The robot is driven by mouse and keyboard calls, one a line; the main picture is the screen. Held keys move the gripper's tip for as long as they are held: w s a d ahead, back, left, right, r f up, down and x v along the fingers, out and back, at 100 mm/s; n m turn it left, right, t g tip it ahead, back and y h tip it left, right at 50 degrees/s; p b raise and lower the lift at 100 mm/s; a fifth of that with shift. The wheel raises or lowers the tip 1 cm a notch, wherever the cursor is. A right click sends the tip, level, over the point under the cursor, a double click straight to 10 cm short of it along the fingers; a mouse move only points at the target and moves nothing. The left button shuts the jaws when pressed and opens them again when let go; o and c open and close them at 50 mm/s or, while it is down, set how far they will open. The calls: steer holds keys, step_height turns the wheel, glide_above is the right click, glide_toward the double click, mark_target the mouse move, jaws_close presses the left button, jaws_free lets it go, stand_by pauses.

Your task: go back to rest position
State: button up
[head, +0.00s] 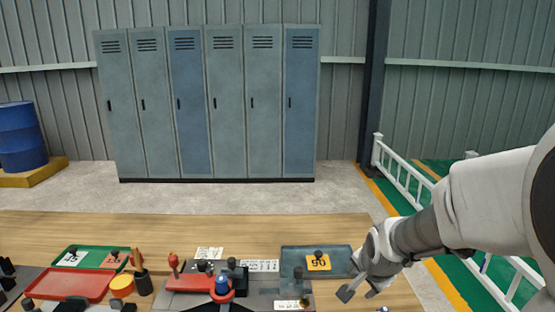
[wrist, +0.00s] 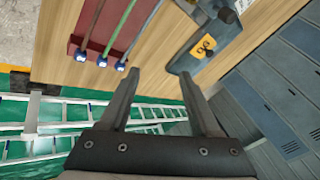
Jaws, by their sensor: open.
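My gripper (head: 356,285) is at the right end of the wooden workbench (head: 190,232) in the head view, beside a blue-grey tray (head: 340,258). In the wrist view my gripper (wrist: 160,85) has its two fingers spread apart with nothing between them. The tray also shows beyond the right finger in the wrist view (wrist: 228,45), with an orange numbered tag (wrist: 204,46) in it.
A red tray (head: 75,284), a green tray (head: 70,256) and a red-and-black fixture (head: 195,284) stand on the bench. A dark red holder (wrist: 100,22) with coloured rods lies near the bench edge. Lockers (head: 200,100) stand behind; a white railing (head: 405,180) is at right.

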steer(key=s+a+r+n, duration=0.2)
steer(key=s+r+n, duration=0.4)
steer(key=s, duration=0.4)
steer(key=s+a+r+n, duration=0.2)
steer(key=s+r+n, duration=0.3)
steer(key=s, duration=0.5)
steer(key=shift+s+r+n+g+y, duration=0.3)
steer(key=shift+s+r+n+g, duration=0.05)
steer(key=shift+r+n+g, duration=0.1)
